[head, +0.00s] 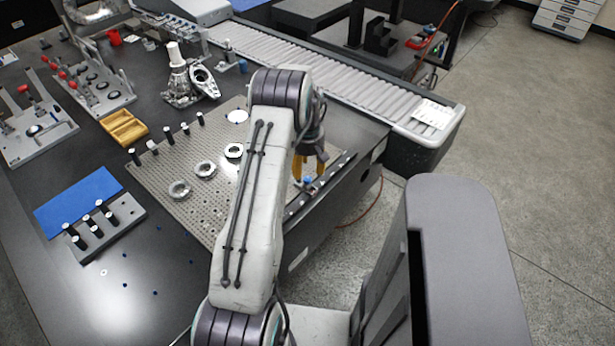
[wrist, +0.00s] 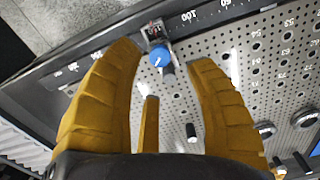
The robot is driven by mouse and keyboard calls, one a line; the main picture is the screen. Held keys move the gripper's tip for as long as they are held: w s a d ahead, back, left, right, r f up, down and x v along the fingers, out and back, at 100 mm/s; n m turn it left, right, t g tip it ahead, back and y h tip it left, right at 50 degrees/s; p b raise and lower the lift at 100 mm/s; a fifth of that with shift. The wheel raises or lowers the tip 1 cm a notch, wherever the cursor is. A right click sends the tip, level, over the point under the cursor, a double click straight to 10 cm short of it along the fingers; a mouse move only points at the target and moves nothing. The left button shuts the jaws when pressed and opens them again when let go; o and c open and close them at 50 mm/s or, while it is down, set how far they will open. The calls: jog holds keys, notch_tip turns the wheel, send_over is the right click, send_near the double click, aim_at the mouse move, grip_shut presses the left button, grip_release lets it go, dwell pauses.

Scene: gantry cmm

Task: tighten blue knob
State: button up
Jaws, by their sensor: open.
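The blue knob (wrist: 160,56) sits on a small metal block at the edge rail of the perforated plate (wrist: 245,60). In the head view the blue knob (head: 308,180) shows small, just below my gripper (head: 309,172). In the wrist view my gripper (wrist: 158,70) has its yellow fingers spread apart, with the knob between and a little beyond the fingertips. I see no finger touching the knob. The fingers are empty. In the head view my arm hides part of the perforated plate.
A ruled rail (wrist: 215,12) runs along the plate's edge. Ring parts (head: 179,189) and short black posts stand on the plate. A roller conveyor (head: 330,80) lies behind. A blue mat (head: 78,198) lies at the left. Open floor (head: 540,150) is at the right.

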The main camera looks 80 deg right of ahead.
aim_at(308, 179)
jog(key=shift+f+p, duration=0.3)
jog(key=shift+f, duration=2)
jog(key=shift+o, duration=0.2)
grip_shut()
